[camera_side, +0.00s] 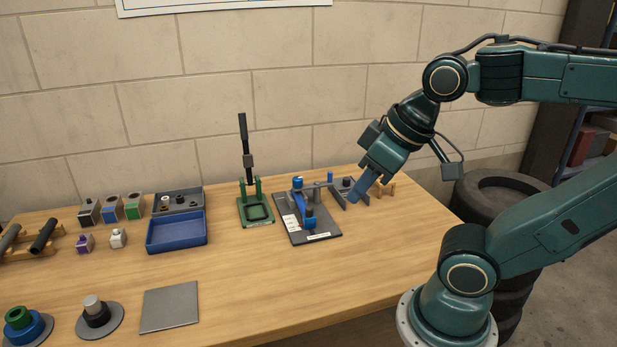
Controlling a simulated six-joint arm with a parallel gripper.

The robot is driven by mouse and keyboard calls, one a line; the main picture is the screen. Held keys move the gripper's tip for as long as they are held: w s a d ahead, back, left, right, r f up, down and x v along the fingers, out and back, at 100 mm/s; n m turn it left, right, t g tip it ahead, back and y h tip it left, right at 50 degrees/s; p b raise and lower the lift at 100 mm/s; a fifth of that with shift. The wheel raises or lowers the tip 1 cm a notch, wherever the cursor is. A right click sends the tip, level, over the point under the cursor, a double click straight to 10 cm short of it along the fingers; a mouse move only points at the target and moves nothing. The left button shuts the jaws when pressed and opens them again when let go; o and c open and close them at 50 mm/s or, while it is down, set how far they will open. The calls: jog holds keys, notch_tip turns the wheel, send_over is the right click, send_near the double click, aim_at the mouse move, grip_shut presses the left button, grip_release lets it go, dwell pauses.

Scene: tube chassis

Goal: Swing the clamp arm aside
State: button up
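A grey fixture plate (322,233) lies on the table with white labels and several blue parts on it. A grey bar that looks like the clamp arm (318,186) runs across the back of the fixture, near a blue knob (298,181). My gripper (356,194) points down and left, just right of the bar's end, with its blue fingers over the back right of the fixture. I cannot tell whether it touches anything or how far its fingers are apart.
A green stand with a tall black lever (244,140) is left of the fixture. A blue tray (176,231), small coloured blocks and a grey plate (169,307) lie further left. The table's front middle is clear.

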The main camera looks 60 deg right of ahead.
jog(key=shift+w+d+r, duration=0.1)
jog(key=shift+w, duration=0.1)
grip_shut()
jog(key=w+d+r+m+g+h, duration=0.2)
jog(key=w+d+m, duration=0.4)
jog(key=w+d, duration=0.85)
jog(key=w+d+f+m, duration=0.1)
jog(key=w+d+f, duration=0.1)
jog(key=d, duration=0.4)
jog(key=w+d+f+m+g, duration=0.1)
jog(key=d+f+m, duration=0.1)
jog(key=d, duration=0.5)
jog(key=w+d+f+m+h, duration=0.1)
jog(key=w+d+f+m, duration=0.1)
jog(key=d+f, duration=0.2)
jog(key=d, duration=0.3)
jog(key=shift+w+f, duration=0.3)
jog(key=shift+a+f, duration=0.1)
notch_tip(320, 180, down, 9)
jog(key=shift+s+a+f, duration=0.15)
jog(key=shift+s+a, duration=0.05)
jog(key=shift+a, duration=0.1)
